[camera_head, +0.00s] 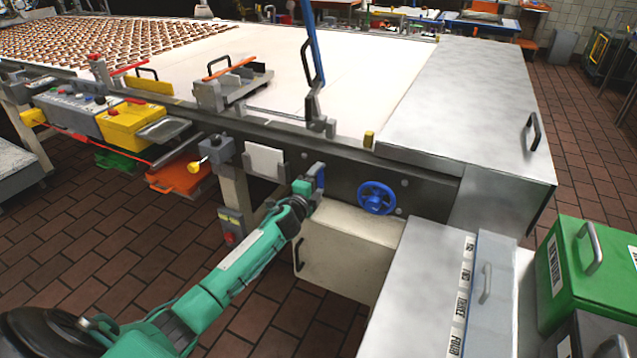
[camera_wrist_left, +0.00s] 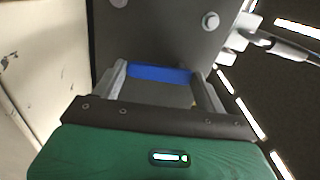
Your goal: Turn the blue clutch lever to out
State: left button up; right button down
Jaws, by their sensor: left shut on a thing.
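The blue clutch lever (camera_head: 320,174) is on the dark side rail of the conveyor, at the end of my left arm. My left gripper (camera_head: 312,188) reaches it from below left and is shut on it. In the left wrist view the lever shows as a blue bar (camera_wrist_left: 160,73) across the gap between the two grey fingers of my left gripper (camera_wrist_left: 163,88). The dark plate behind it carries bolts. The lever's pivot and any position marks are hidden or too small to read. My right gripper is not in view.
A blue handwheel (camera_head: 376,198) sits right of the lever on the same rail. A tall blue lever (camera_head: 313,60) stands above the belt. A cream box (camera_head: 345,248) is below the rail. A grey-topped cabinet (camera_head: 420,280) and green case (camera_head: 590,270) stand at right.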

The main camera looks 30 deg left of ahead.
pick_arm(q)
jog(key=shift+f+m, duration=0.1)
jog(key=shift+m, duration=0.2)
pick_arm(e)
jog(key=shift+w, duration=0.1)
pick_arm(q)
jog(key=shift+a, duration=0.1)
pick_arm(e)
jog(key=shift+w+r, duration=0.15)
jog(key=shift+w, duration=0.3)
pick_arm(q)
jog(key=o, duration=1.4)
jog(key=shift+s, duration=0.5)
jog(key=s, duration=0.5)
jog(key=shift+s+d, duration=0.2)
jog(key=s, duration=0.7)
jog(key=shift+s+d, duration=0.2)
jog(key=shift+s, duration=0.05)
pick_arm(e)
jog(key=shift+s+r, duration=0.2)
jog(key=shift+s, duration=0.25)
